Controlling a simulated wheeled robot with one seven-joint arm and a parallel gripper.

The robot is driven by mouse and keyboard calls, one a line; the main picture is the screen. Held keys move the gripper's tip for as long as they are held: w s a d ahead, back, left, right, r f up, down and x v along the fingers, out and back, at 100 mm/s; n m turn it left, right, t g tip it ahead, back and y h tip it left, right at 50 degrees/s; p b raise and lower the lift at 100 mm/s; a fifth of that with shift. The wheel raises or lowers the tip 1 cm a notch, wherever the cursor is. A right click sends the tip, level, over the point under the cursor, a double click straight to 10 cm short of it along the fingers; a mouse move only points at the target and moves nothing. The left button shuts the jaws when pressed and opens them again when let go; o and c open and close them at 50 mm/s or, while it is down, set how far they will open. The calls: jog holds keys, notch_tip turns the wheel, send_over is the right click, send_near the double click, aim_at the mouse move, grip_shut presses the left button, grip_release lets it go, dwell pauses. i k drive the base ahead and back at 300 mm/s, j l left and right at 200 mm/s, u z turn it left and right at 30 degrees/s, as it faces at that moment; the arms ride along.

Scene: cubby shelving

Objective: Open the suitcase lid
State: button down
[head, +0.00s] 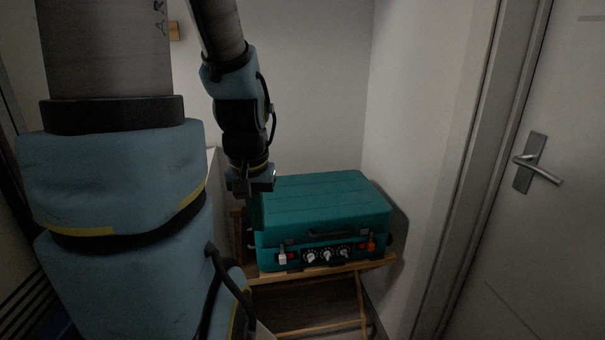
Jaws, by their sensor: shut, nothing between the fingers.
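A teal suitcase (325,205) lies flat on a wooden shelf in the head view, right of centre. Its lid looks closed. Its front bears a dark handle, several white dials and an orange latch or tag at the right. My gripper (255,212) hangs down from my arm at the left side of the suitcase, close to its front left corner. The fingers are dark and hard to make out against the teal. They are shut with nothing between them. I cannot tell whether they touch the suitcase.
The wooden shelf (310,274) has an open compartment below it. A white wall stands close behind and to the right of the suitcase. A white door (555,215) with a metal handle (537,168) is at the far right. My arm covers much of the left side.

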aim_at(301, 209)
jog(key=k+j+u, duration=0.1)
jog(key=j+u, duration=0.75)
jog(key=u, duration=0.15)
jog(key=k, duration=0.05)
